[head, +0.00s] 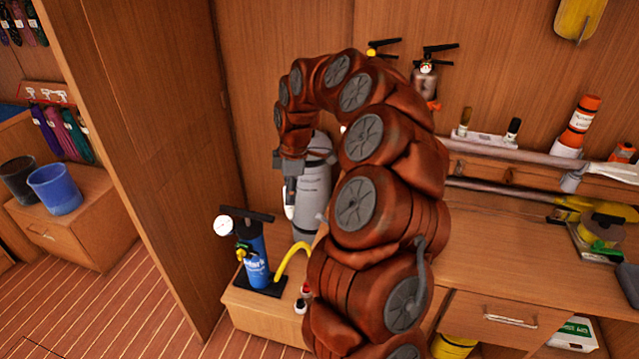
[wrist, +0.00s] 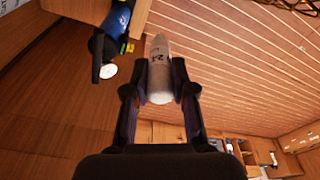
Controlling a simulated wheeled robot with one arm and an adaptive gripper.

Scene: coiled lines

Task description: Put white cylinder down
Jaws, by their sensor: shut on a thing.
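My gripper (wrist: 160,72) is shut on the white cylinder (wrist: 158,86) in the wrist view. The cylinder has dark lettering and a rounded far end, and sits between the two fingers. In the head view my gripper (head: 290,187) hangs at the end of my curled arm, and a small part of the white cylinder (head: 289,206) shows below it. The cylinder is in the air, in front of a large grey-white tank and above and right of the blue pump. Much of it is hidden by the gripper in the head view.
The blue pump (head: 252,255) with a gauge stands on the low wooden surface (head: 238,306). The grey-white tank (head: 313,195) is close behind my gripper. A yellow hose (head: 290,262) and small bottles lie near. The workbench (head: 500,240) at right has free room.

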